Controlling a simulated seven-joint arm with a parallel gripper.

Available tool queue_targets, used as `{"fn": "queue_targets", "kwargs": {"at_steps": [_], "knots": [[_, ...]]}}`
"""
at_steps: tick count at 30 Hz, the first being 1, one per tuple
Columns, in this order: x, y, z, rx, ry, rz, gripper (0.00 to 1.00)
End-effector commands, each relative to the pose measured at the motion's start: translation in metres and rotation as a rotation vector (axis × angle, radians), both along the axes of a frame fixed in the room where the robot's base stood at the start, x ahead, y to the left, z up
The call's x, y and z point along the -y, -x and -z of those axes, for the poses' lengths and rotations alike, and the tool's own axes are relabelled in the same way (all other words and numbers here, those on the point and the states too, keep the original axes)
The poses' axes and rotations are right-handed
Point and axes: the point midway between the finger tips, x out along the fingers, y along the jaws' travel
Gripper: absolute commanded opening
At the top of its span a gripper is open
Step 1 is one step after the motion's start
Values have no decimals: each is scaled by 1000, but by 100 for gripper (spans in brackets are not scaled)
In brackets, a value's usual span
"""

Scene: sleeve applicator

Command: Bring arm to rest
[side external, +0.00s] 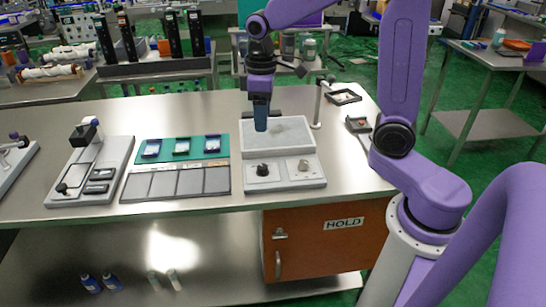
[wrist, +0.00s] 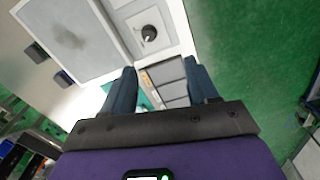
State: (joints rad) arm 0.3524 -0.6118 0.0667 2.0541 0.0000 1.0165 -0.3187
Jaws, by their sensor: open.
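My gripper (side external: 261,127) hangs with its blue-grey fingers pointing down over the light grey flat-topped unit on the steel bench (side external: 350,140). In the wrist view, my gripper (wrist: 162,68) has its two fingers spread apart with nothing between them. The flat-topped unit (side external: 290,135) has a grey panel at the back and a front strip with a black knob (side external: 263,170) and a paler knob (side external: 304,166). The fingertips look above the panel; the exact gap cannot be told. The black knob also shows in the wrist view (wrist: 149,33).
Left of the unit are a green mat (side external: 208,159) with small blue-and-white items, grey panels (side external: 176,184) and a pale fixture (side external: 91,165). A thin post (side external: 318,105) and a dark square frame (side external: 343,97) stand right of my gripper.

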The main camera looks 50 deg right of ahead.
Motion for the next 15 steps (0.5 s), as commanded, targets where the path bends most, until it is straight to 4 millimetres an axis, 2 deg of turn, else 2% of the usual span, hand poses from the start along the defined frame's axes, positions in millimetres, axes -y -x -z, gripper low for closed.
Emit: {"fn": "queue_targets", "kwargs": {"at_steps": [6, 15], "knots": [[-24, 45, 1, 6, -3, -111, 59], [-39, 113, 5, 12, -9, -254, 59]]}}
